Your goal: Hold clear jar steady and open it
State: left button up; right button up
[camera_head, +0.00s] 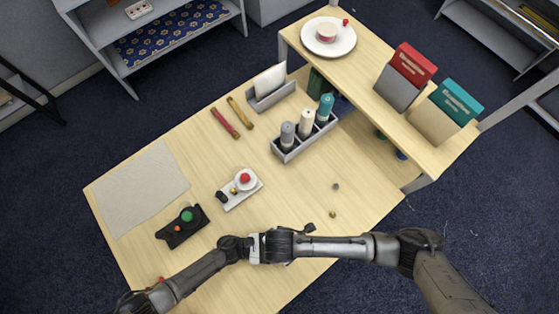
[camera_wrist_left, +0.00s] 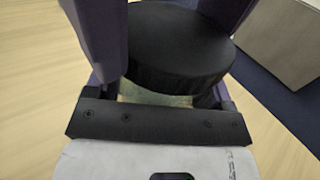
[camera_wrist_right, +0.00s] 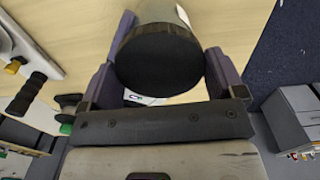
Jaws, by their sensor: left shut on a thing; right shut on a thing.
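The clear jar has a wide black lid. In the left wrist view the lid (camera_wrist_left: 178,45) fills the space beyond my palm, and a pale strip of the jar (camera_wrist_left: 155,99) shows below it. My left gripper (camera_wrist_left: 165,25) is shut on the jar, one finger on each side. In the right wrist view the round black lid (camera_wrist_right: 158,60) faces me, with the jar's pale body (camera_wrist_right: 165,14) behind it. My right gripper (camera_wrist_right: 163,65) is shut on the lid. In the head view both hands meet over the table's near side, and the jar cannot be made out between them.
On the table (camera_head: 300,195) stand a bottle rack (camera_head: 290,152), a white tray (camera_head: 238,190) and a black tray (camera_head: 182,227). A grey mat (camera_head: 138,187) lies left. A raised shelf (camera_head: 365,50) is at the right. Two small items lie right of centre.

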jog(key=shift+n, duration=1.1)
jog(key=shift+r, duration=0.3)
jog(key=shift+r, duration=0.8)
jog(key=shift+r, duration=2)
pick_arm(q)
jog(key=o, duration=1.7)
